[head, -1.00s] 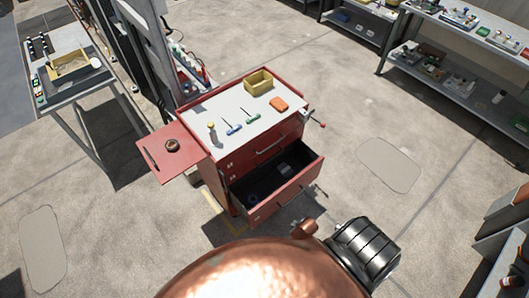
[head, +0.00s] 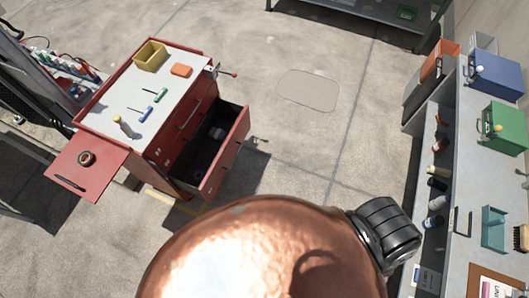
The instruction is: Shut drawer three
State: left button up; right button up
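A red tool cabinet (head: 139,164) with a pale top stands at the left of the head view. Its low drawer (head: 226,158) is pulled well out toward the right, and a few dark items lie in its black inside. The drawer front with its handle faces right. At least one drawer front (head: 187,123) above it is shut. Small marks on the cabinet are too small to read, so I cannot confirm the drawer's number. Neither of my grippers is in view.
On the cabinet top are a yellow bin (head: 151,57), an orange block (head: 181,70) and several hand tools. A red side shelf (head: 90,172) holds a dark ring. A grey workbench (head: 448,190) with bins stands at the right. Open concrete floor (head: 300,145) lies between cabinet and bench.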

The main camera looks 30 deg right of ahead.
aim_at(205, 144)
jog(key=z, duration=1.7)
jog(key=k, duration=0.85)
jog(key=u, duration=1.1)
jog(key=i, duration=0.5)
jog(key=z, duration=0.05)
